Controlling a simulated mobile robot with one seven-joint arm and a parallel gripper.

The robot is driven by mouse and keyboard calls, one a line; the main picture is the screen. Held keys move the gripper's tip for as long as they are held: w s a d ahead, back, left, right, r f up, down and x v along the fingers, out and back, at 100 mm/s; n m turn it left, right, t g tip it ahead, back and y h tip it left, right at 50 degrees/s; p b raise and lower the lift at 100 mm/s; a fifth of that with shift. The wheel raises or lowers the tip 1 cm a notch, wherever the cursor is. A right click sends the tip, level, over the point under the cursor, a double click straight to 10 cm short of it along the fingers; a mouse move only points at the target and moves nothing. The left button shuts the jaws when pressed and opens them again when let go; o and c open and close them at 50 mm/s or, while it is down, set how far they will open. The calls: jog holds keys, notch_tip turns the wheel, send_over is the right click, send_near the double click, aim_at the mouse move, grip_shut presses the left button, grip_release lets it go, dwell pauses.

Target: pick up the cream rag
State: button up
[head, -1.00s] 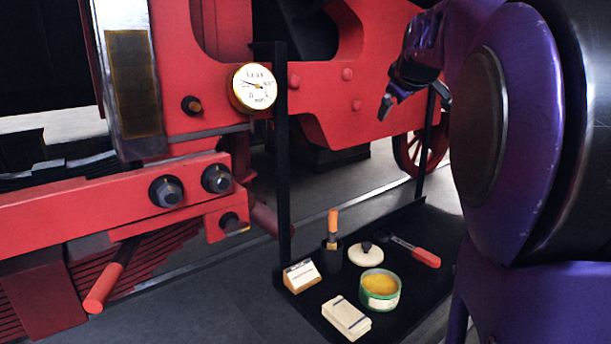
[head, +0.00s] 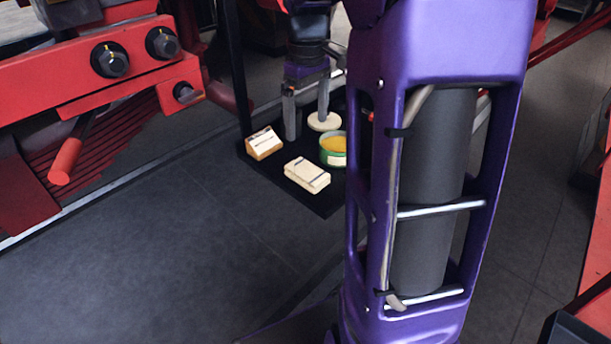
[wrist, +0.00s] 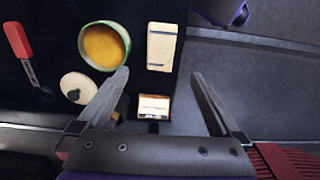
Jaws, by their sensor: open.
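The cream rag (head: 307,174) is a folded, flat rectangular pad with dark stripes. It lies on the black tray (head: 322,205) near its front corner. In the wrist view the rag (wrist: 162,47) is fully visible, ahead of the fingertips and roughly centred between them. My gripper (head: 307,128) is open and empty, pointing down above the tray, behind the rag in the head view. Its two fingers also show spread apart in the wrist view (wrist: 161,73). The fingers do not touch the rag.
A green tin (head: 334,151) with yellow contents stands just right of the rag. A block with a white label (head: 264,143) is to its left. A pale round lid (wrist: 77,87) and a red-handled tool (wrist: 18,40) lie further off. Red locomotive parts (head: 120,60) stand at left.

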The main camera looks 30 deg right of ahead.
aim_at(305, 169)
jog(key=f+b, duration=0.1)
jog(key=f, duration=0.5)
jog(key=f+b, duration=0.1)
jog(key=f, duration=0.5)
jog(key=shift+w+a+f, duration=0.1)
jog(key=shift+a+f, duration=0.1)
jog(key=shift+f, duration=0.05)
jog(key=shift+c, duration=0.2)
jog(key=c, duration=1.3)
jog(key=shift+o, duration=0.2)
jog(key=shift+r, duration=0.1)
notch_tip(305, 169, up, 10)
jog(key=p, duration=0.1)
jog(key=shift+p, duration=0.4)
